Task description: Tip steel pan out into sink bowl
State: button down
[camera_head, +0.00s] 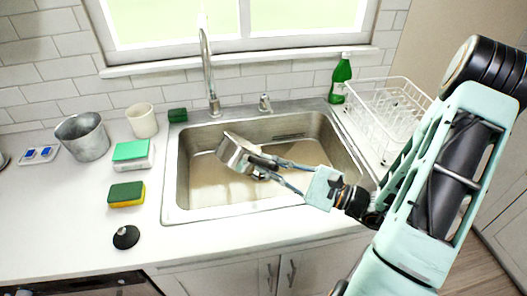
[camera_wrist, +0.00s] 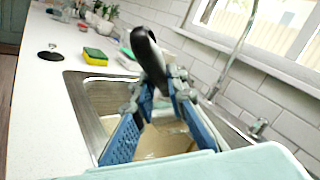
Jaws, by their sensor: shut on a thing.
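The steel pan (camera_head: 235,152) is a small silver pan with a dark handle. In the head view it hangs tilted over the sink bowl (camera_head: 208,190), with its open side not clearly visible. My gripper (camera_head: 264,168) is shut on the pan's handle. In the wrist view the dark handle (camera_wrist: 146,48) rises between the fingers of my gripper (camera_wrist: 160,92), and the pan's body is mostly hidden. The sink bowl also shows below the fingers (camera_wrist: 88,108). Its bottom looks beige, and I cannot tell whether anything lies in it.
The faucet (camera_head: 208,70) stands behind the sink. A white dish rack (camera_head: 385,112) and a green bottle (camera_head: 341,80) are on the right. A metal bucket (camera_head: 83,138), a cream cup (camera_head: 142,121), sponges (camera_head: 126,193) and a black stopper (camera_head: 126,237) sit on the left counter.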

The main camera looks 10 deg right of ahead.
jog(key=shift+w+d+r+m+t+p, duration=0.3)
jog(key=shift+d+r+m+p, duration=0.2)
jog(key=shift+m, duration=0.2)
jog(key=shift+w+d+r+m+t+p, duration=0.25)
jog(key=shift+d+r+m+p, duration=0.2)
jog(key=shift+m, duration=0.25)
dwell(0.4)
jog(key=shift+w+d+r+m+t, duration=0.1)
jog(key=shift+w+d+m+t, duration=0.05)
jog(key=shift+d+m+t, duration=0.2)
jog(key=shift+w+d+r+m+p, duration=0.2)
jog(key=shift+m+p, duration=0.1)
jog(key=shift+m, duration=0.15)
jog(key=shift+w+d+r+m, duration=0.2)
jog(key=shift+w+d+m, duration=0.05)
jog(key=shift+d+m, duration=0.3)
jog(key=shift+w+d+m+t+p, duration=0.1)
jog(key=shift+m+t+p, duration=0.2)
jog(key=shift+t, duration=0.1)
